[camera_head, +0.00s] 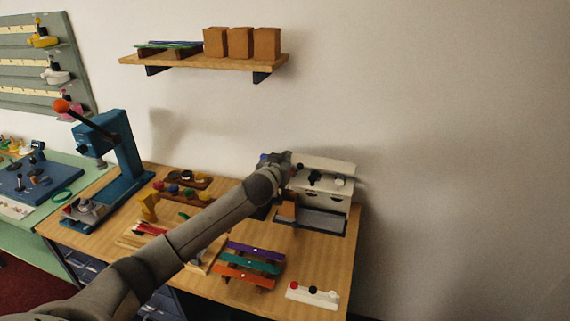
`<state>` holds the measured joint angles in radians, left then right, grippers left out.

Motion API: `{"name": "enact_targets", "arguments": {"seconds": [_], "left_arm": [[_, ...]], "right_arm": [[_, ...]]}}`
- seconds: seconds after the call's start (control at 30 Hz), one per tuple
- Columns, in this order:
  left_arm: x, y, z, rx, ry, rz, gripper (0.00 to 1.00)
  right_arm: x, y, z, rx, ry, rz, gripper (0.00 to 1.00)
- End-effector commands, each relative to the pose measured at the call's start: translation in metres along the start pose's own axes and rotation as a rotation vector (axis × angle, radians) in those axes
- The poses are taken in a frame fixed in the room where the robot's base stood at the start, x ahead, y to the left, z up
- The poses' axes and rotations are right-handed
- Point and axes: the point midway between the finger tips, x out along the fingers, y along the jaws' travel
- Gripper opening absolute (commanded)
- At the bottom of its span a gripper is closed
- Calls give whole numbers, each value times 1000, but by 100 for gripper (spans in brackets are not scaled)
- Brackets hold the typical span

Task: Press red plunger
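A white strip (300,299) at the front right carries a red knob (294,286), a black knob and a pale knob. I cannot tell which red part is the plunger. My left arm reaches in from the lower left, and its wrist end is at the left side of the machine. The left fingers are hidden or too small to make out. My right gripper is out of view.
A blue press (127,151) with an orange-red ball handle stands at the left. Purple, teal and orange bars (256,250) lie in front of my arm. A shelf (190,61) with brown boxes is above. Bare table (325,257) shows before the machine.

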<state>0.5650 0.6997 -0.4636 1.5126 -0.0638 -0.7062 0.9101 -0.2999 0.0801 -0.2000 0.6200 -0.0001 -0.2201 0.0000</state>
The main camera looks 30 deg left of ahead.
Motion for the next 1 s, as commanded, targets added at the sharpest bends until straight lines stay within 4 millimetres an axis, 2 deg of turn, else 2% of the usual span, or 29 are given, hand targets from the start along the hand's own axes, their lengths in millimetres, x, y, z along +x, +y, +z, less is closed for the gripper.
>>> {"name": "enact_targets", "arguments": {"seconds": [0.2, 0.57, 0.9, 1.0], "left_arm": [[4, 0, 16, -1, 3, -1, 0], [5, 0, 19, -2, 3, 0, 0], [11, 0, 46, -5, 1, 0, 0], [11, 0, 46, -2, 2, -1, 0]], "right_arm": [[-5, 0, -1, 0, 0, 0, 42], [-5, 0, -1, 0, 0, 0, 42], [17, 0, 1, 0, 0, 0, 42], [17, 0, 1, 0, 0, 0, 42]]}}
